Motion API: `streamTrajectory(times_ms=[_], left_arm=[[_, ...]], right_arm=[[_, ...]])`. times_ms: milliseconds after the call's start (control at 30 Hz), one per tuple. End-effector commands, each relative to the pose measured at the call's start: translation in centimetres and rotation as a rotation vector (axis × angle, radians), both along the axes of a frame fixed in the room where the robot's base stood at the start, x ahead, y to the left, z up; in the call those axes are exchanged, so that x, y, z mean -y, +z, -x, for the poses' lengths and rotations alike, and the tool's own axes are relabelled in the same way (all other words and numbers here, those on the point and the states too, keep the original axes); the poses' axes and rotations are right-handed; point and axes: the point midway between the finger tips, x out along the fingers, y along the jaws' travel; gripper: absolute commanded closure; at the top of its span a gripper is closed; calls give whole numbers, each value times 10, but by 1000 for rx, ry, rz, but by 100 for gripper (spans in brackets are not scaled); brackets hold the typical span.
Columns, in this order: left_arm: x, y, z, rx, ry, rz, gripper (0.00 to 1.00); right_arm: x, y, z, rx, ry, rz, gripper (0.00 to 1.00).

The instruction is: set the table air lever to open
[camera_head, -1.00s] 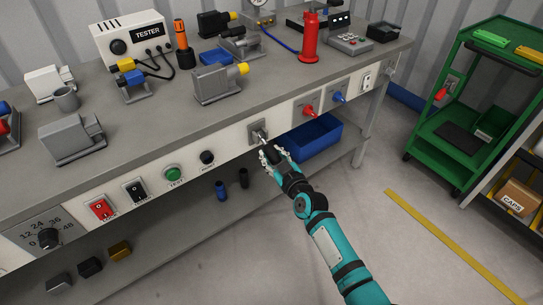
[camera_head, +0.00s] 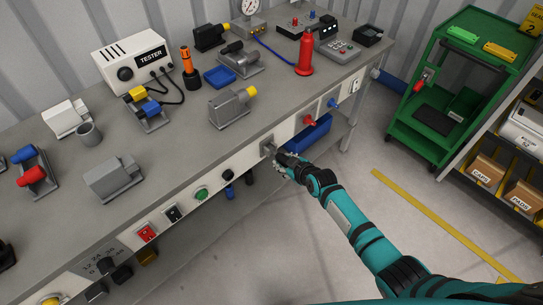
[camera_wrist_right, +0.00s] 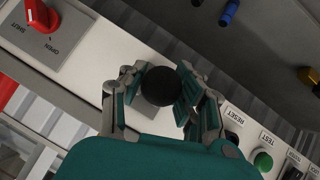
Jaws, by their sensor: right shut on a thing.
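My right gripper (camera_head: 278,156) is at the bench's front panel, on a lever mounted on a grey plate (camera_head: 267,149). In the right wrist view its fingers (camera_wrist_right: 161,88) are closed around a black ball knob (camera_wrist_right: 161,86). The fingers hide most of the lever's shaft, and I cannot read its label. A red lever (camera_head: 309,120) on the same panel is to the right of the gripper. In the right wrist view this red lever (camera_wrist_right: 42,18) has a plate marked SHUT and OPEN. A blue lever (camera_head: 332,103) is further right. My left gripper is not in view.
A blue bin (camera_head: 310,138) is below the panel. A green trolley (camera_head: 410,150) stands right, across clear floor.

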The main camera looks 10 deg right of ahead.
Motion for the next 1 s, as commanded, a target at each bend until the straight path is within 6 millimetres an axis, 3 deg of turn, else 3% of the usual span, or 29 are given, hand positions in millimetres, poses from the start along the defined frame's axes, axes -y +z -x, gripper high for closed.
streamTrajectory(times_ms=[33,300,533,1000], left_arm=[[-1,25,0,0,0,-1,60],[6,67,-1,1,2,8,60],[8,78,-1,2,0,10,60],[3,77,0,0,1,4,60]], right_arm=[[-4,20,-2,-27,3,20,100],[-8,32,-5,-216,3,155,100],[-10,38,-8,-355,1,256,100],[-12,45,-11,-486,-2,352,100]])
